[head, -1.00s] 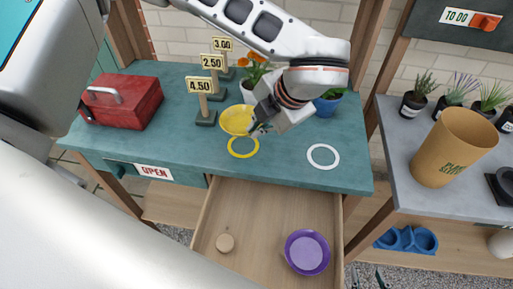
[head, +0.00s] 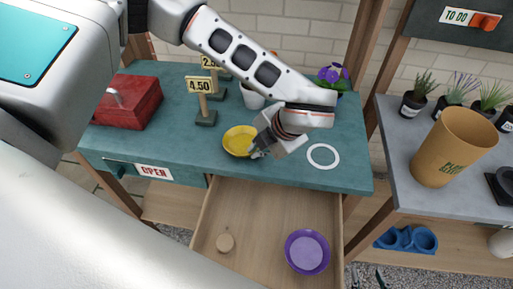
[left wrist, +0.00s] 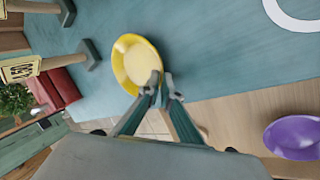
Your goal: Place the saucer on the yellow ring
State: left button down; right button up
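The yellow saucer (head: 237,140) is over the spot on the teal bench where the yellow ring lies, and the ring is hidden from view. The saucer looks level and low over the bench; I cannot tell whether it touches. My left gripper (head: 257,152) is at the saucer's right rim, with its fingers closed around the rim. In the left wrist view the saucer (left wrist: 133,62) fills the upper middle, with the fingertips (left wrist: 163,88) one on each side of its edge. Dark tips at the bottom edge of the head view may be my right gripper (head: 379,280); its state is unclear.
A white ring (head: 323,156) lies to the right on the bench. Price signs (head: 204,100), a white pot (head: 252,97) and a red toolbox (head: 128,102) stand behind and left. The open drawer (head: 262,215) below holds a purple saucer (head: 307,252).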

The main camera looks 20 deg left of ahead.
pick_arm(q)
jog(key=c, duration=2.6)
grip_release()
jog(key=shift+f, duration=0.1)
jog(key=shift+o, duration=0.2)
jog(key=v, duration=1.2)
jog(key=shift+s+d, duration=0.1)
